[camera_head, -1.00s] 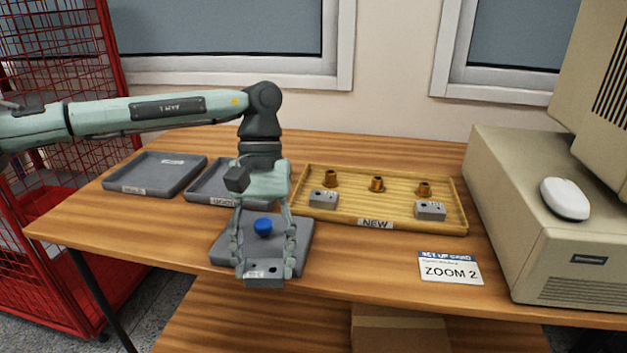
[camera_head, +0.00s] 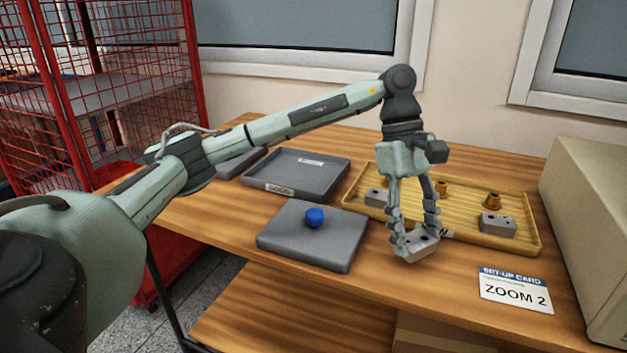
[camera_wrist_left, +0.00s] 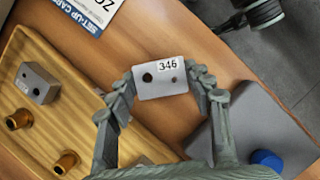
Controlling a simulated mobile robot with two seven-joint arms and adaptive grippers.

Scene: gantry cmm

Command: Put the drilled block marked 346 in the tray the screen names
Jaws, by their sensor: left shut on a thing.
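The drilled block marked 346 (camera_head: 421,252) is grey with two holes in its top; the number reads clearly in the left wrist view (camera_wrist_left: 160,86). My left gripper (camera_head: 415,241) is shut on it, a finger on each side. In the head view it is in front of the wooden NEW tray (camera_head: 535,246), right of the grey slab. A grey tray labelled GOOD (camera_head: 325,192) stands at the back left. Another grey tray (camera_head: 238,166) lies beyond it, mostly hidden by my arm. No screen face shows. My right gripper is not in view.
A grey slab with a blue knob (camera_head: 314,216) lies near the table's front edge. The NEW tray holds grey blocks (camera_head: 497,224) and brass pieces (camera_head: 493,201). A set-up card (camera_head: 515,290) reads ZOOM 2. A beige case (camera_head: 590,220) stands right; a red cage (camera_head: 100,90) is left.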

